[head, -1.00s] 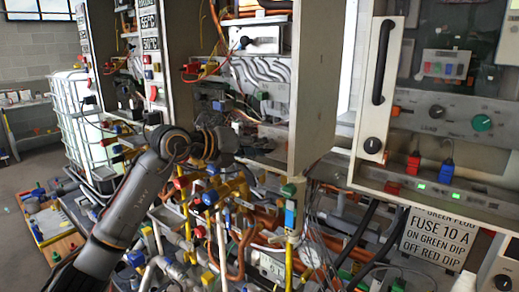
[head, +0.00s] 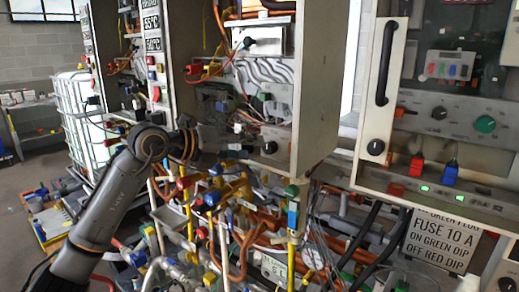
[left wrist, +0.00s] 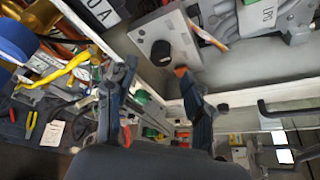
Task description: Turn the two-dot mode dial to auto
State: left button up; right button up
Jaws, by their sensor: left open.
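A black round dial (head: 269,147) sits on a pale panel low inside the open middle cabinet in the head view. The left wrist view shows a black dial (left wrist: 162,52) on a grey plate, just beyond my fingertips; it looks like the same one. I cannot make out dots or an auto mark on it. My left gripper (head: 212,140) is left of the dial in the head view, dark and hard to separate from the clutter. In the left wrist view my left gripper (left wrist: 155,72) has its two fingers apart with nothing held. My right gripper is not in view.
The cabinet's side wall (head: 324,90) stands right of the dial. Open floor shows at far left.

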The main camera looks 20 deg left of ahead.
pick_arm(q)
jog(key=v, duration=0.7)
jog(key=shift+s, duration=0.1)
